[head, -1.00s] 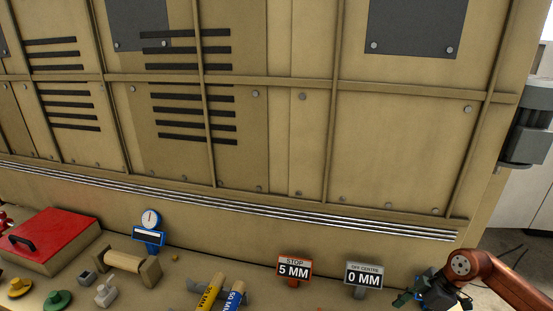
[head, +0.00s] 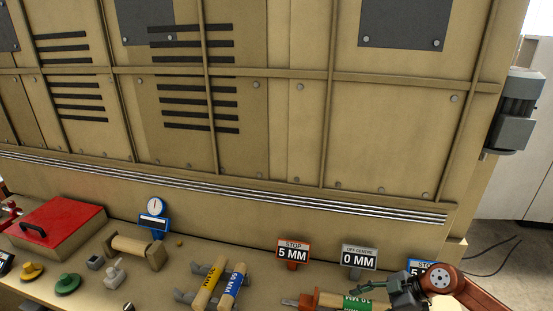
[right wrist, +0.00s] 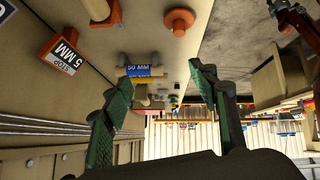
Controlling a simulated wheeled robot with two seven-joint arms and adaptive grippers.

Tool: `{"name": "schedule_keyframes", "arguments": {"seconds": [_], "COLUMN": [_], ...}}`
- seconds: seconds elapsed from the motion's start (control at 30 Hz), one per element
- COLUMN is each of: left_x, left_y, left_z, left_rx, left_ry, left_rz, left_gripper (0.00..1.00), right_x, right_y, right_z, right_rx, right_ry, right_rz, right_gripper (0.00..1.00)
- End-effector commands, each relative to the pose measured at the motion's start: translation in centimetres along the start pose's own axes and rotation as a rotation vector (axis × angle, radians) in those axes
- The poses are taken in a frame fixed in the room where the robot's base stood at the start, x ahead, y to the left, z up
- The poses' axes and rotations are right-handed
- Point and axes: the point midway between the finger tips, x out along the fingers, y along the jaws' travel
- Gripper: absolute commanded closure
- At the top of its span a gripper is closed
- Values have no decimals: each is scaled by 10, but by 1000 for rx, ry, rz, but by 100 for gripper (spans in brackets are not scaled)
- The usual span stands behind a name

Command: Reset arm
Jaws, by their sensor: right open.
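My right gripper (head: 385,287) is at the lower right of the head view, just in front of the grey "0 MM" sign (head: 359,257). In the right wrist view its two green fingers stand wide apart (right wrist: 158,76) with nothing between them. A wooden roller with a green label (head: 352,302) and orange bracket (head: 309,298) lies just left of it; I cannot tell if they touch. A roller with a blue "50 MM" label (head: 230,290) and one with a yellow label (head: 211,277) lie further left. My left gripper is not in view.
An orange "5 MM" stop sign (head: 292,252) stands along the machine's beige wall (head: 300,120). A blue stop sign (head: 421,265) is partly hidden by my right arm. A red lidded box (head: 58,225), blue gauge (head: 153,222) and coloured knobs (head: 67,284) are at the left.

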Motion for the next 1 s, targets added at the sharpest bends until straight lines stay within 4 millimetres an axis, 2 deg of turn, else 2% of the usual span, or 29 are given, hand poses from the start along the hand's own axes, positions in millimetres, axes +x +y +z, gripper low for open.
{"name": "schedule_keyframes", "arguments": {"seconds": [0.03, 0.2, 0.3, 0.4, 0.47, 0.57, 0.67, 0.73, 0.8, 0.87, 0.9, 0.97, 1.0], "left_x": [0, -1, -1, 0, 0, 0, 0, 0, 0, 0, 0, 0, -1], "left_y": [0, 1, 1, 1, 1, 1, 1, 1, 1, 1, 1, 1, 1], "left_z": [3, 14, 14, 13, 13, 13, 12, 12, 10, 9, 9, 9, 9], "left_rx": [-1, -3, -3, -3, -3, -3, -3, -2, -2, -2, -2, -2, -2], "left_ry": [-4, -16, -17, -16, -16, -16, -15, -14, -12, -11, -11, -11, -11], "left_rz": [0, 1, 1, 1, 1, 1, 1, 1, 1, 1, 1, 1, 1], "left_gripper": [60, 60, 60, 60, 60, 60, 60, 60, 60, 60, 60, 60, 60], "right_x": [13, 40, 41, 28, 16, -4, -17, -20, -19, -16, -12, -5, 1], "right_y": [-2, 4, 16, 35, 46, 60, 60, 48, 26, 2, -17, -48, -71], "right_z": [-15, -75, -109, -122, -116, -84, -29, 18, 65, 101, 123, 153, 170], "right_rx": [-20, -75, -61, 7, 71, 213, 385, 520, 649, 750, 813, 901, 957], "right_ry": [67, 328, 496, 609, 637, 621, 527, 422, 297, 188, 116, 7, -62], "right_rz": [19, 177, 350, 563, 694, 901, 1070, 1154, 1202, 1216, 1211, 1189, 1164], "right_gripper": [46, 46, 46, 46, 46, 46, 46, 46, 46, 46, 46, 46, 46]}}
